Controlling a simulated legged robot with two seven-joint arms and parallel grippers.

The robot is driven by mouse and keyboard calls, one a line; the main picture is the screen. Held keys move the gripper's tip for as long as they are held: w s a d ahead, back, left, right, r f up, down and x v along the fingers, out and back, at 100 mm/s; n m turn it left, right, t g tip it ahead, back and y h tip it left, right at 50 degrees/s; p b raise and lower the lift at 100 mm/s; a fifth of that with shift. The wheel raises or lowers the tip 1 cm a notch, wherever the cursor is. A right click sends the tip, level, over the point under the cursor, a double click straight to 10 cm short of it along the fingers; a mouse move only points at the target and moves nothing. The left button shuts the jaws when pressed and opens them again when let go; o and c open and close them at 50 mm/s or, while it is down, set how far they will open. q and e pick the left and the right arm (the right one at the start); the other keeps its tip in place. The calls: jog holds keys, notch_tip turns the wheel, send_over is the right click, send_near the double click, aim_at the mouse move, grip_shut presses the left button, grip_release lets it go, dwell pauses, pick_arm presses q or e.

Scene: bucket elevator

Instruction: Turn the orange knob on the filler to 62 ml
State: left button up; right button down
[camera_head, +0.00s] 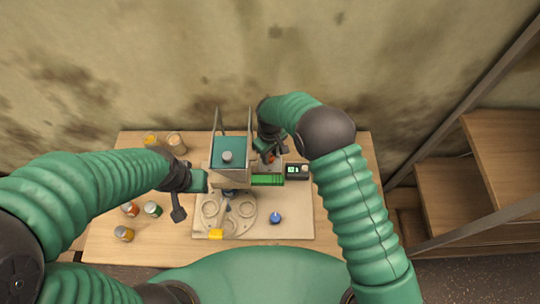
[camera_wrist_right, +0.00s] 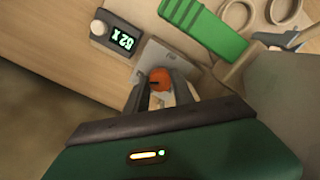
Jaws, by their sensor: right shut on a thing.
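The orange knob (camera_wrist_right: 160,78) is between the two fingers of my right gripper (camera_wrist_right: 160,95) in the right wrist view. That gripper is shut on it. In the head view the knob (camera_head: 270,157) is a small orange spot under my right gripper (camera_head: 270,150), partly hidden by it. The filler (camera_head: 231,155) is a beige and green box on the table. A display (camera_wrist_right: 124,42) beside the knob shows green digits that look like 52, tilted and small. It also shows in the head view (camera_head: 297,171). My left gripper (camera_head: 182,195) is left of the filler; its fingers are unclear.
A beige board (camera_head: 300,228) with round recesses carries a blue piece (camera_head: 276,218) and a yellow block (camera_head: 216,234). Several jars (camera_head: 124,233) stand on the left of the wooden table (camera_head: 105,245). A green ridged part (camera_head: 267,180) lies close to the display. Wooden stairs (camera_head: 450,185) are at right.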

jog(key=c, duration=1.1)
grip_release()
notch_tip(320, 180, up, 17)
jog(key=shift+w+f+b, duration=0.1)
jog(key=shift+b, duration=1.15)
